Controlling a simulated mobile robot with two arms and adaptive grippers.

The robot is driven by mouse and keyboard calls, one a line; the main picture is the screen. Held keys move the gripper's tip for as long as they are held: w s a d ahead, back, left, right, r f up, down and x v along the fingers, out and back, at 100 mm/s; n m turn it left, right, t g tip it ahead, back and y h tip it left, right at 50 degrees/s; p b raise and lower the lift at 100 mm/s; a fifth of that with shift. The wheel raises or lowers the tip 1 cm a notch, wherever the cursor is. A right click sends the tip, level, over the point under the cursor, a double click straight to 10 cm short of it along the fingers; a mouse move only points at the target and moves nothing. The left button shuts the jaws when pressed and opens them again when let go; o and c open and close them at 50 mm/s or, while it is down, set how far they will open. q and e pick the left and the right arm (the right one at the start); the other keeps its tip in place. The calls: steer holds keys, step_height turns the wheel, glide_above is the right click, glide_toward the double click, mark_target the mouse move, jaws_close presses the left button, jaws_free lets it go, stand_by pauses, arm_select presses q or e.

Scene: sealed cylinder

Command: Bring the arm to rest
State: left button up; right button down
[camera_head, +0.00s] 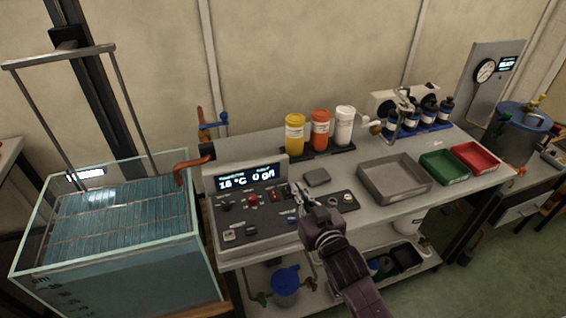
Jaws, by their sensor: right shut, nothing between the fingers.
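My right arm (345,262) reaches up from the lower middle of the head view. Its gripper (297,190) is shut and empty. The fingertips show in front of the right part of the grey control box (245,212), by its knobs and buttons; I cannot tell if they touch it. The box's display reads 15 °C and 0 g/l. My left gripper is not in view.
A glass water tank (120,235) with a wire rack stands at left. The bench (375,225) holds yellow, orange and white bottles (320,128), a grey tray (395,180), a green bin (443,168) and a red bin (475,157). A drum (520,130) stands at right.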

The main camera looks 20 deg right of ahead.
steer(key=s+f+n+g, duration=0.1)
steer(key=s+f+g, duration=0.3)
steer(key=s, duration=0.7)
steer(key=s+f+g, duration=0.4)
steer(key=s+f, duration=0.1)
steer(key=s, duration=0.5)
steer(key=s+f+n+g, duration=0.1)
steer(key=s+f+g, duration=0.35)
steer(key=s, duration=0.65)
step_height(320, 180, down, 25)
steer(key=s+g, duration=0.1)
steer(key=s+d+f+g, duration=0.1)
steer(key=s+d+f, duration=0.2)
steer(key=s+f, duration=1.3)
steer(key=shift+s+f+h, duration=0.3)
steer(key=shift+s+f, duration=0.1)
steer(key=shift+s, duration=0.35)
